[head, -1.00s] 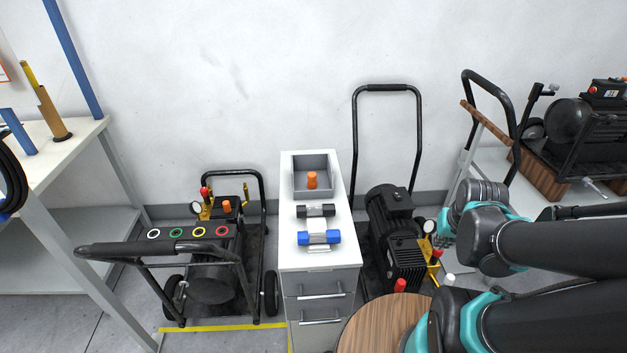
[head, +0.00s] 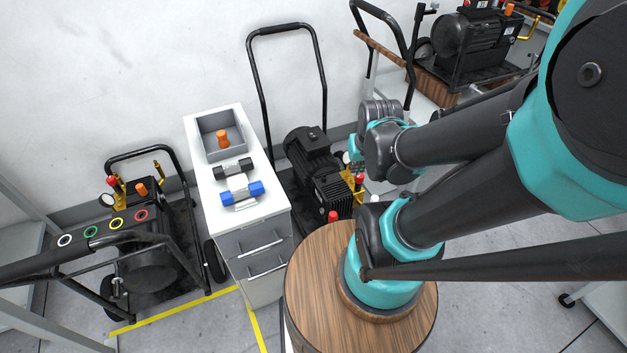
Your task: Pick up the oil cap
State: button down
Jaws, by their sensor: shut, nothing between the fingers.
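An orange oil cap (head: 222,138) stands upright in a grey open tray (head: 208,124) on the white drawer cabinet. Another orange cap (head: 142,188) sits on the pressure washer at the left. My gripper (head: 356,166) is only partly seen beneath my wrist, right of the cabinet and above the middle machine. It is shut and empty, well apart from the cap in the tray. My wrist and arm hide most of it.
A black-ended dumbbell-shaped part (head: 233,168) and a blue-ended one (head: 242,195) lie on the cabinet (head: 256,219) in front of the tray. The middle machine (head: 316,165) has a tall black handle. A round wooden top (head: 312,292) is in the foreground.

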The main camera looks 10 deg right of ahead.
aim_at(223, 142)
jog(key=j+u, duration=0.3)
jog(key=u, duration=0.2)
jog(key=j+u, duration=0.3)
jog(key=u, duration=0.15)
jog(key=i+l, duration=0.05)
